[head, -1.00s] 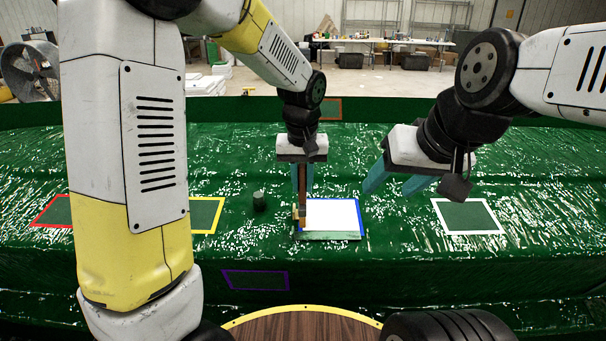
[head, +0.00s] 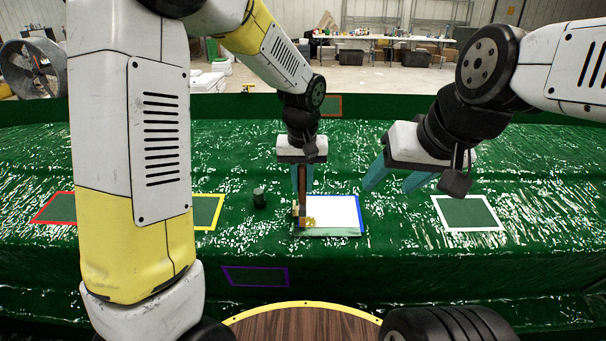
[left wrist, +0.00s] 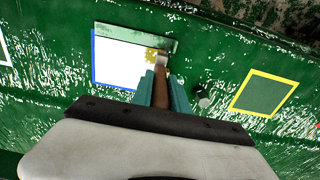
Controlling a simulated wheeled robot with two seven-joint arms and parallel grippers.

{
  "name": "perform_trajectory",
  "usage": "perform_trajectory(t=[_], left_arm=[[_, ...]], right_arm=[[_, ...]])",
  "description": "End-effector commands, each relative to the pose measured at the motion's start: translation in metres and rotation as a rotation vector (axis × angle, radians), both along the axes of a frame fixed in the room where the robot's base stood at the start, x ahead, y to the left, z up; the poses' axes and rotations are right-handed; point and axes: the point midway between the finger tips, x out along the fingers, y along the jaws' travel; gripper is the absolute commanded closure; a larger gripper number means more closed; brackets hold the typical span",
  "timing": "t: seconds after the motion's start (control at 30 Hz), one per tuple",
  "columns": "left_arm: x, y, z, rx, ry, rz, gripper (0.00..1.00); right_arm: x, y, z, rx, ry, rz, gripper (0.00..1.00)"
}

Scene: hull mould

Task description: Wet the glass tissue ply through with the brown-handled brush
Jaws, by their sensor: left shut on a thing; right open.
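The glass tissue ply (head: 336,212) is a white sheet within a blue outline on the green mould. A small yellowish patch (head: 309,222) marks its near left corner. My left gripper (head: 302,186) is shut on the brown-handled brush (head: 302,205), held upright with its head down at that patch. In the left wrist view the brush handle (left wrist: 161,90) lies between the fingers, and its head is at the patch on the ply (left wrist: 120,62). Whether the bristles touch cannot be told. My right gripper (head: 393,182) is open and empty, above the mould right of the ply.
A small dark green cylinder (head: 259,197) stands left of the ply. Yellow (head: 221,213), red (head: 40,216), white (head: 468,213) and purple (head: 256,276) outlined squares lie flat on the mould. A greenish strip (head: 328,232) runs along the ply's near edge.

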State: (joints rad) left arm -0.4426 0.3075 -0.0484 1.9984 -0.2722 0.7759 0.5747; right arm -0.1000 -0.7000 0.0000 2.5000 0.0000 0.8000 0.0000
Motion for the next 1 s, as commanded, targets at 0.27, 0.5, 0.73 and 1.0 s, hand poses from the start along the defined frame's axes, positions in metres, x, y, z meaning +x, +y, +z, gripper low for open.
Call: perform_trajectory(t=[0.27, 0.5, 0.73, 1.0], left_arm=[[0.000, 0.000, 0.006, -0.001, -0.002, 0.000, 1.00], [-0.002, -0.003, 0.015, -0.001, 0.000, -0.001, 1.00], [-0.003, -0.028, 0.014, 0.001, 0.000, -0.005, 1.00], [-0.004, -0.061, 0.014, 0.000, 0.000, -0.003, 1.00]], right_arm=[[0.000, 0.000, 0.000, 0.000, 0.000, 0.000, 0.43], [0.000, 0.000, 0.000, 0.000, 0.000, 0.000, 0.43], [0.000, 0.000, 0.000, 0.000, 0.000, 0.000, 0.43], [0.000, 0.000, 0.000, 0.000, 0.000, 0.000, 0.43]])
